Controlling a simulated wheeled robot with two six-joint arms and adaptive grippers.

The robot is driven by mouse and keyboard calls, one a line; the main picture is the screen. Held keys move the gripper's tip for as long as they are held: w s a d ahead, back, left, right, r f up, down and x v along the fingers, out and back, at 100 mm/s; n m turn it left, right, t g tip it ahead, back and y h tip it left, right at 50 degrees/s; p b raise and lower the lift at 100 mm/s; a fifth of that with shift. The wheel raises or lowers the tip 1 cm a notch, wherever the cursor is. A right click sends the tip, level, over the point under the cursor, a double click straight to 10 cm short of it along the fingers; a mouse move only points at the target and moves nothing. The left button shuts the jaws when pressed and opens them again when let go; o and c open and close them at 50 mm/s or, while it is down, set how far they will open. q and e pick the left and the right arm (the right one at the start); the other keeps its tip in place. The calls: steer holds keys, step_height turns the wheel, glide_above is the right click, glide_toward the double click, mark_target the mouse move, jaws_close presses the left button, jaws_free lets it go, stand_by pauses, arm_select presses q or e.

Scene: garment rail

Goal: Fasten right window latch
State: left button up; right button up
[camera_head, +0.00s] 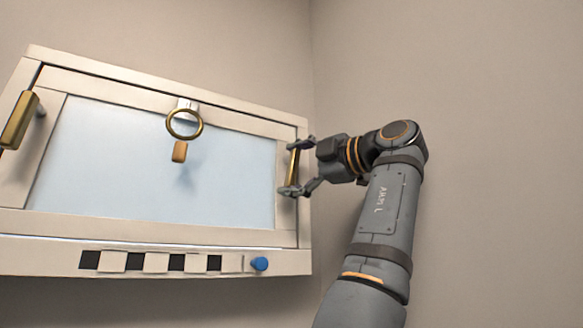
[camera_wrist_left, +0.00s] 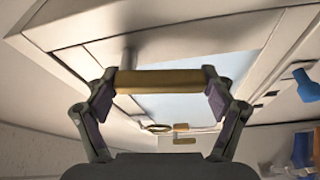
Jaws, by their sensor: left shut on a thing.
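A white-framed window (camera_head: 150,232) with a pale blue pane hangs on the wall. Its right latch has a brass handle (camera_head: 293,168) on the right frame edge, standing roughly upright. My left gripper (camera_head: 296,167) has one finger at each end of this handle and is shut on it. In the left wrist view the handle (camera_wrist_left: 158,80) spans between the two fingertips (camera_wrist_left: 158,86). The left latch has a similar brass handle (camera_head: 18,119), slightly tilted, at the left frame edge. My right gripper is not in view.
A brass ring (camera_head: 185,124) with a small brass tab (camera_head: 179,152) hangs at the window's top middle. The sill carries a black and white strip (camera_head: 150,262) and a blue knob (camera_head: 260,264). The wall right of the window is bare.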

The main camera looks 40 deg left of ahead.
arm_select(q)
steer(key=shift+w+f+n, duration=0.1)
steer(key=shift+w+n, duration=0.05)
steer(key=shift+n, duration=0.35)
stand_by(0.4)
steer(key=o, duration=1.6)
steer(key=shift+c, duration=0.2)
